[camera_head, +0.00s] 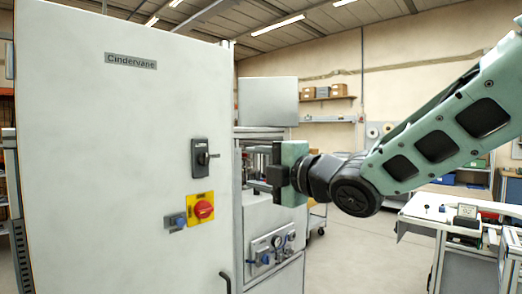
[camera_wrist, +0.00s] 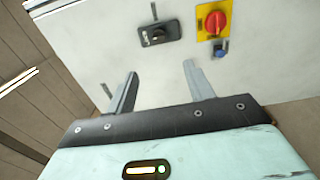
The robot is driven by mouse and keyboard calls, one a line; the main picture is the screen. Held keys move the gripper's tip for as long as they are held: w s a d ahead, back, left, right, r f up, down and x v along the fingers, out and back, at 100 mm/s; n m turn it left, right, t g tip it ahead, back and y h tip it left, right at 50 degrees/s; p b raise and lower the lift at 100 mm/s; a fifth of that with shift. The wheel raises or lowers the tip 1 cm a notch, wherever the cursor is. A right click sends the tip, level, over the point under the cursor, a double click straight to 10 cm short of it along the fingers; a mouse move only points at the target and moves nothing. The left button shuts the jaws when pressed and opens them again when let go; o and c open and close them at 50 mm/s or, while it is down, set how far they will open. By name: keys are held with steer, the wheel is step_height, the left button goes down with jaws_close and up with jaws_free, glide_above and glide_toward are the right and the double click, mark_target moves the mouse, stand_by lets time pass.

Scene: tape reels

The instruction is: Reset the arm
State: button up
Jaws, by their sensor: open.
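My arm reaches in from the right in the head view, its green links level with the switches on a tall white cabinet (camera_head: 110,150). My gripper (camera_head: 252,178) points left near the cabinet's right edge; it also shows in the wrist view (camera_wrist: 161,78). There its two grey fingers stand apart with nothing between them. Past the fingertips is the cabinet's white face, with a black rotary switch (camera_wrist: 157,33) and a red knob on a yellow plate (camera_wrist: 216,22). I cannot tell the exact gap between the fingertips and the cabinet.
A machine with a gauge panel (camera_head: 270,248) stands close behind and below my gripper. A white workbench (camera_head: 425,212) with items on it is at the right. A wall shelf (camera_head: 328,98) with boxes is at the back. Open floor shows between the machine and the bench.

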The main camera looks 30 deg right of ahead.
steer(key=shift+s+d+p, duration=0.1)
steer(key=shift+s+p, duration=0.15)
steer(key=shift+p, duration=0.05)
stand_by(0.5)
steer(key=s+a+f+m+g+h, duration=0.15)
steer(key=a+f+m+g, duration=0.25)
steer(key=f, duration=0.4)
steer(key=s+a+f+m+g+h, duration=0.1)
steer(key=s+a+f+m+g, duration=0.25)
steer(key=f, duration=0.35)
steer(key=s+a+f+m+g, duration=0.1)
steer(key=s+f+m+g, duration=0.1)
steer(key=s, duration=0.4)
steer(key=s+a+f+m+g+h, duration=0.1)
steer(key=s+a+f+m+g, duration=0.1)
steer(key=s+f+g, duration=0.2)
steer(key=s+a+f+m+g+h, duration=0.1)
steer(key=s+f+m+g, duration=0.1)
steer(key=s, duration=0.7)
step_height(320, 180, down, 3)
steer(key=shift+s+a+r+m+g, duration=0.1)
steer(key=shift+s+a+m+g, duration=0.25)
steer(key=shift+g, duration=0.5)
steer(key=shift+w+h, duration=0.1)
steer(key=shift+h, duration=0.15)
